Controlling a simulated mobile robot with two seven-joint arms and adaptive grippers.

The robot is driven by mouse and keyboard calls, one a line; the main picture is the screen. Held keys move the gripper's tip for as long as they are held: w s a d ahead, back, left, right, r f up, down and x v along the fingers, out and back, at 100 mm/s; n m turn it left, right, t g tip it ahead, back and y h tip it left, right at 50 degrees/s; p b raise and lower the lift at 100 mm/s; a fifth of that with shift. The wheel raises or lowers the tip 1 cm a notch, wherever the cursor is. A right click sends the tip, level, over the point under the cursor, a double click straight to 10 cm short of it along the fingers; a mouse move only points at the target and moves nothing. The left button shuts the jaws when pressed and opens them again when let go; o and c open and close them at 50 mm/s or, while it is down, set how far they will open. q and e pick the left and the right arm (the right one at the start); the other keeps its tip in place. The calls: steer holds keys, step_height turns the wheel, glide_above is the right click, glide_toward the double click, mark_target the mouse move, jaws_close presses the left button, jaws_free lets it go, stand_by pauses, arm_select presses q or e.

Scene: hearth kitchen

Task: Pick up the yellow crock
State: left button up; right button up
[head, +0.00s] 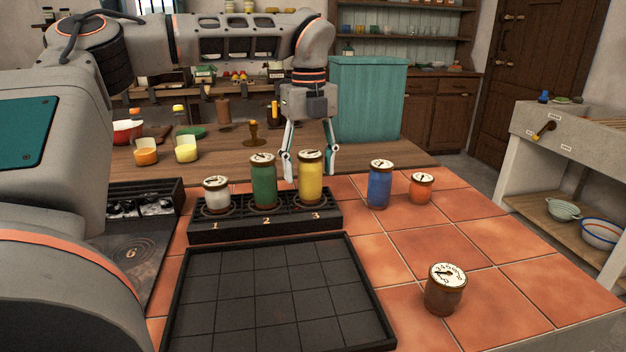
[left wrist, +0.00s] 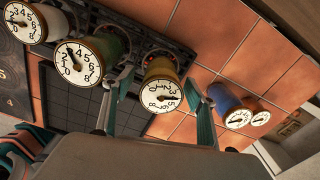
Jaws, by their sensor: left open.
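The yellow crock (head: 311,182) stands upright in slot 3 of a dark numbered rack, with a dial on its lid. In the left wrist view the yellow crock (left wrist: 161,70) shows between my two fingers. My left gripper (head: 310,175) is open and points down, one finger on each side of the crock. The left finger hangs between the green and yellow crocks. I see no clear contact with the crock. My right gripper is not in view.
The green crock (head: 263,185) and white crock (head: 216,198) share the rack (head: 265,230). The blue crock (head: 379,187) and orange crock (head: 421,189) stand to its right. A brown crock (head: 444,295) stands nearer. An empty dark tray (head: 275,300) lies in front; tiles at right are mostly clear.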

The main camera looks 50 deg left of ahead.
mark_target(310, 178)
arm_select(q)
step_height(310, 178, down, 3)
steer(key=shift+w+f, duration=0.1)
steer(key=shift+f, duration=0.1)
steer(key=shift+r, duration=0.1)
steer(key=shift+c, duration=0.4)
jaws_close()
